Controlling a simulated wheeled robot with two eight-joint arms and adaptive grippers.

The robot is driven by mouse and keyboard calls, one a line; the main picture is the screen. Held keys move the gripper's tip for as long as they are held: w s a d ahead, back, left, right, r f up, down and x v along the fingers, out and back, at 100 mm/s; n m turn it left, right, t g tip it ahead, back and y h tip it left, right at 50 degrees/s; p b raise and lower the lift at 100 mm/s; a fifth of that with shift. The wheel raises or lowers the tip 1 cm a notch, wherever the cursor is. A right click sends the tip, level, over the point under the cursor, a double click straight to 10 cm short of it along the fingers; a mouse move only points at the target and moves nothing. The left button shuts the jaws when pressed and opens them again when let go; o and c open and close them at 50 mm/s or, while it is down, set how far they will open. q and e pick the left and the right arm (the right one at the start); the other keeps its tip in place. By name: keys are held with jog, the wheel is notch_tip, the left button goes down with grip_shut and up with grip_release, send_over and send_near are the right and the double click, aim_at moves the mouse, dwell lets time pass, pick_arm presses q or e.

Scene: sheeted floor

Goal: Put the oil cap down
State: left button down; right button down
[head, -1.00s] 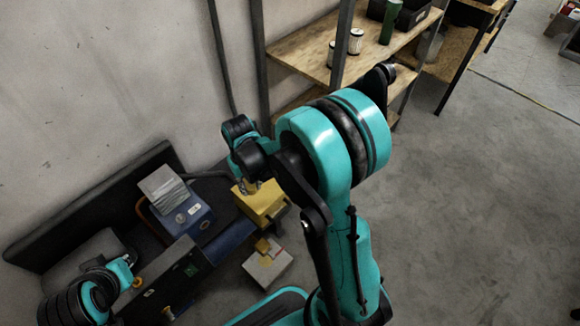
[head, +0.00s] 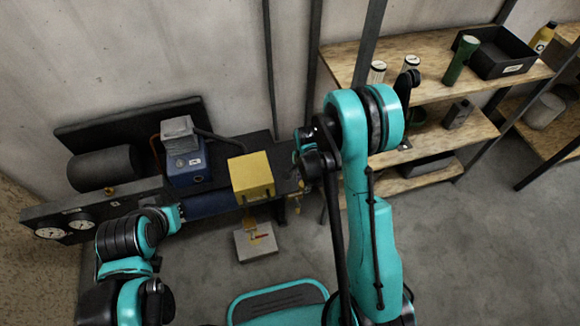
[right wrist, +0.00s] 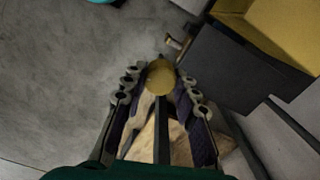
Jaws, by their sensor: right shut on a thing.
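The round yellow oil cap (right wrist: 160,76) sits between the fingertips of my right gripper (right wrist: 161,84) in the right wrist view. The fingers are shut on it. In the head view my right gripper is mostly hidden by its own arm, beside the yellow box (head: 250,176) on the dark compressor bench. The cap cannot be made out there. My left arm reaches in at the lower left, and its fingers do not show.
A blue unit (head: 186,165) stands left of the yellow box. A pale box (head: 243,249) with a yellow part lies on the floor in front. A wooden shelf (head: 340,63) at right holds cans, a green bottle (head: 461,59) and a black bin (head: 503,66). Floor at right is clear.

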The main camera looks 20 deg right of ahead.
jog(key=shift+w+f+m, duration=0.1)
jog(key=shift+f+m, duration=0.2)
jog(key=shift+m, duration=0.2)
jog(key=b, duration=0.4)
send_over(293, 178)
notch_tip(293, 178, down, 7)
jog(key=shift+f, duration=0.1)
notch_tip(293, 178, down, 4)
jog(key=shift+f+b, duration=0.1)
jog(key=shift+b, duration=0.6)
jog(key=shift+a, duration=0.1)
jog(key=c, duration=1.6)
grip_release()
jog(key=o, duration=0.4)
